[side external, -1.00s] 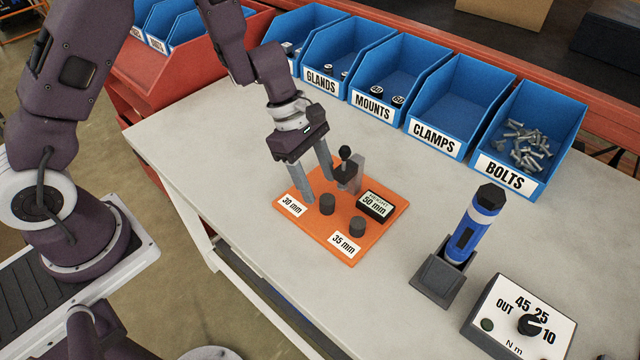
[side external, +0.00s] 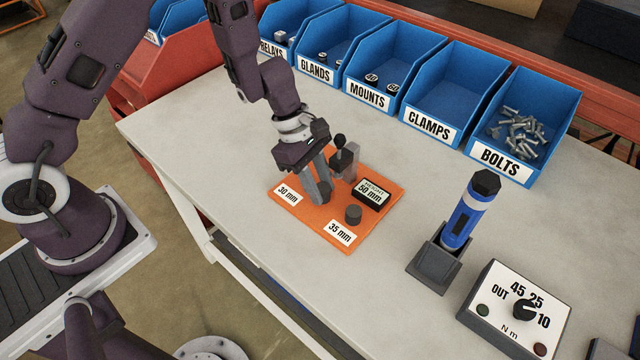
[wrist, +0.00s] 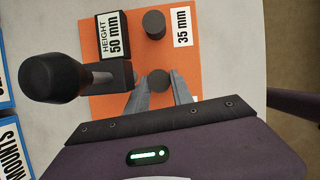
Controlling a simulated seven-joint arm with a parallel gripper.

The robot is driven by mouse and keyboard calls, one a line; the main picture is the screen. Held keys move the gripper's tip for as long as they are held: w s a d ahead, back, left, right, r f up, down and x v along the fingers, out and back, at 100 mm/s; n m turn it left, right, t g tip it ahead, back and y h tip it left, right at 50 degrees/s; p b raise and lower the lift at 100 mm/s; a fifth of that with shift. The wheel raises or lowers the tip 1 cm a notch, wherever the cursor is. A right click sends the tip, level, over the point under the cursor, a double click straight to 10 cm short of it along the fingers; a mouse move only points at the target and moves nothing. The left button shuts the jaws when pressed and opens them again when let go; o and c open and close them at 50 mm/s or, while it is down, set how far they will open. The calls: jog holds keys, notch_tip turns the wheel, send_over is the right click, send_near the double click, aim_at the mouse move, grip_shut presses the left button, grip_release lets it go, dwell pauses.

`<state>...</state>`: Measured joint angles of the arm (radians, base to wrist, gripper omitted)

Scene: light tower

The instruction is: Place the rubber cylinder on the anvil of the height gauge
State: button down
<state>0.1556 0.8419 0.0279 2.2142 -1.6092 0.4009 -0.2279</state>
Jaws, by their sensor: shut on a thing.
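My gripper (side external: 318,190) is over the orange mat (side external: 318,236), its two fingers shut on the dark rubber cylinder (wrist: 160,79) beside the 30 mm label. In the wrist view the cylinder sits between the fingertips; the fingers partly cover it in the side view. I cannot tell whether it still touches the mat. A second dark cylinder (side external: 353,214) stands upright on the mat by the 35 mm label. The height gauge (side external: 344,165) stands just behind the gripper, with a black round knob (wrist: 55,78) and grey block. I cannot make out the anvil clearly.
A blue tool in a dark holder (side external: 433,265) and a white dial box (side external: 515,308) stand to the right. Blue bins (side external: 430,125) line the back of the table. The grey tabletop (side external: 235,130) left of the mat is clear.

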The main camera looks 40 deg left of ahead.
aim_at(340, 192)
jog(key=shift+w+d, duration=0.3)
jog(key=shift+w, duration=0.6)
jog(key=shift+w+d, duration=0.25)
jog(key=shift+w, duration=0.6)
jog(key=c, duration=1)
grip_release()
jog(key=shift+c, duration=0.2)
jog(key=v, duration=0.7)
jog(key=shift+a, duration=0.1)
